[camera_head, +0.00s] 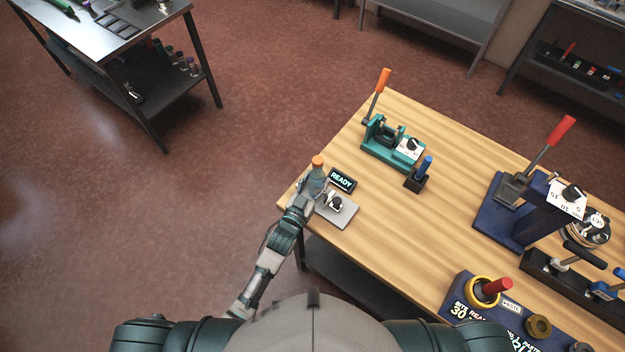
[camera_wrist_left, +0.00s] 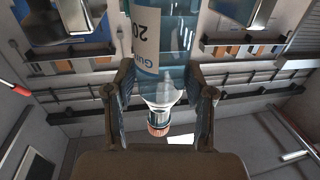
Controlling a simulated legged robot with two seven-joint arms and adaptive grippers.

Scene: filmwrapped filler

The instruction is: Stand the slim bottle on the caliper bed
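The slim bottle (camera_head: 318,174), clear teal with an orange cap, stands roughly upright at the table's near left corner, by a grey plate. In the left wrist view the bottle (camera_wrist_left: 160,60) shows its white label and orange cap, inverted in the picture. My left gripper (camera_head: 309,187) is around the bottle; in the wrist view its fingers (camera_wrist_left: 160,100) close on both sides near the shoulder. The grey plate (camera_head: 345,217) carries a small black and white fitting; I cannot tell for sure that it is the caliper bed. Whether the bottle's base touches anything is hidden. My right gripper is out of view.
A display reading READY (camera_head: 342,180) stands behind the plate. Beyond are a teal fixture (camera_head: 380,150) with an orange lever and a black holder (camera_head: 416,183) with a blue item. A blue press (camera_head: 510,210) with a red lever stands right. The wooden tabletop (camera_head: 420,240) is clear mid-table.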

